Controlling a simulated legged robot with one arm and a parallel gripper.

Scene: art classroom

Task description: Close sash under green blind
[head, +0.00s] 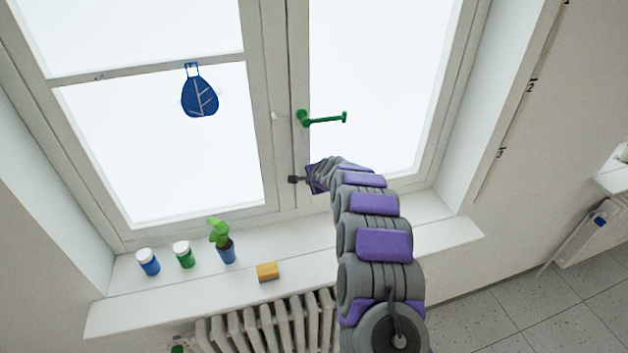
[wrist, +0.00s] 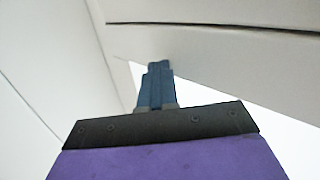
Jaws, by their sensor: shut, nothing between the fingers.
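A white-framed window fills most of the head view. Its right sash (head: 301,85) carries a green handle (head: 323,119) that points right, about horizontal. The left sash (head: 256,110) has a blue leaf-shaped ornament (head: 199,93) hanging in front of its glass. No green blind shows in these frames. My gripper (head: 292,179) is below the green handle, at the uprights where the two sashes meet. In the wrist view its blue fingers (wrist: 157,75) are together and empty, close to a white surface (wrist: 215,60). I cannot tell whether they touch it, or whether the right sash stands slightly ajar.
A radiator (head: 265,325) stands below. Open tiled floor (head: 520,300) lies at the lower right.

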